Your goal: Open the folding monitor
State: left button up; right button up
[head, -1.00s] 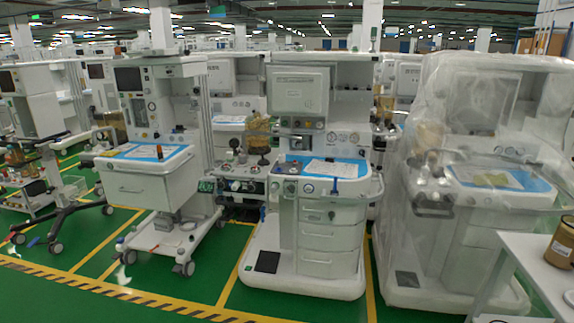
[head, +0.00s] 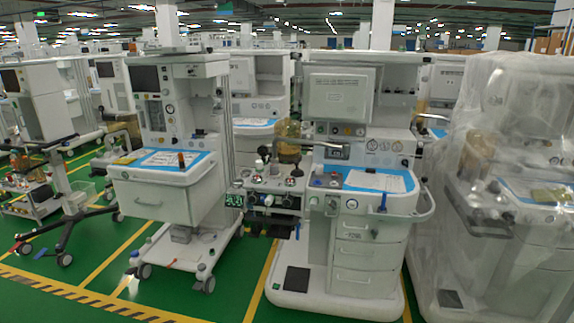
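A white anaesthesia cart (head: 372,235) stands right of the middle in the head view. On its upper part is a flat white monitor panel (head: 340,98), folded flat against the cart with its plain back and a small label facing me. A blue-edged worktop (head: 402,184) with papers and drawers are below it. Neither of my grippers is in view.
A second cart with a dark screen (head: 145,78) stands to the left. A plastic-wrapped cart (head: 510,190) stands close on the right. Green floor with yellow lines (head: 95,285) is clear in front. A wheeled stand (head: 65,205) is far left.

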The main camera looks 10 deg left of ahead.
aim_at(196, 48)
jog(key=i+j, duration=0.25)
jog(key=j, duration=0.2)
jog(key=i+j, duration=0.25)
jog(key=j, duration=0.25)
jog(key=i+j+u, duration=0.1)
jog(key=j, duration=0.35)
jog(key=i+j, duration=0.35)
jog(key=i+j+u, duration=0.1)
jog(key=i+j, duration=0.2)
jog(key=j, duration=0.25)
jog(key=i+j, duration=0.25)
jog(key=j, duration=0.2)
